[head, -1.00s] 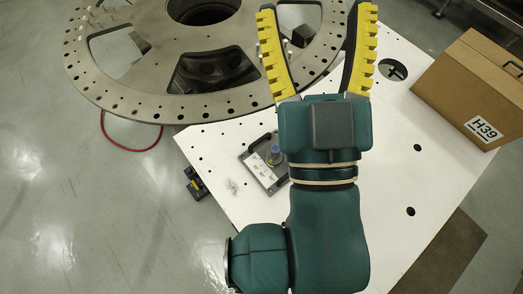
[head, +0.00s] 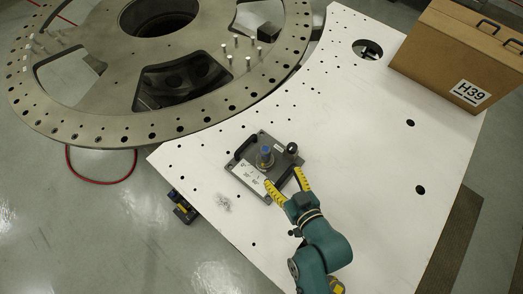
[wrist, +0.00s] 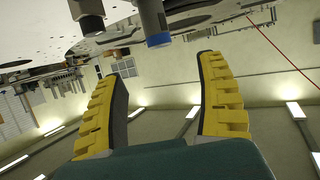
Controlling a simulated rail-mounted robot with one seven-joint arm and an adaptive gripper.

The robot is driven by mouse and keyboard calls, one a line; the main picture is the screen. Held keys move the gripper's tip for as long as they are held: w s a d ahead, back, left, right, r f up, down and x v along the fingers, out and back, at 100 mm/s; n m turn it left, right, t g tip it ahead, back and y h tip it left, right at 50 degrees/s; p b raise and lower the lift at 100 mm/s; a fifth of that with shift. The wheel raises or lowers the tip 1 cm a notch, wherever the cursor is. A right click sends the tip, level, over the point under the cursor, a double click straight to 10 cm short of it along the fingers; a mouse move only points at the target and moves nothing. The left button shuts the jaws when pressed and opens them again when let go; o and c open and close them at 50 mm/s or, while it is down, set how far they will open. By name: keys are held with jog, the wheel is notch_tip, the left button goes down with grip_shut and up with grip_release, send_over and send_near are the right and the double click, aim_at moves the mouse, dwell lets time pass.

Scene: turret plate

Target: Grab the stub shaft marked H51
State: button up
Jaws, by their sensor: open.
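A grey fixture plate (head: 248,179) with a white label lies on the white table. A metal cylinder with a blue top (head: 265,155) stands upright on it, and a dark round knob (head: 291,149) stands at its right. I cannot read an H51 mark, so I cannot tell whether the blue-topped cylinder is the stub shaft. My gripper (head: 284,180) is open and empty at the plate's near right side. In the wrist view, the blue-topped cylinder (wrist: 152,22) shows beyond the fingertips, between and apart from them; the dark knob (wrist: 88,14) is to its left.
A large metal ring plate (head: 100,128) with windows and several upright pins lies at the back left. A brown case (head: 455,50) marked H39 stands at the back right. The white table (head: 350,150) is mostly clear, with a few holes. Small shavings (head: 223,203) lie left of the gripper.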

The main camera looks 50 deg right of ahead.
aim_at(268, 155)
jog(key=x, duration=0.7)
jog(key=shift+w+f, duration=0.1)
jog(key=shift+w, duration=0.15)
jog(key=shift+p+x, duration=0.4)
jog(key=shift+x, duration=2.5)
jog(key=shift+s+d+f, duration=0.15)
grip_shut()
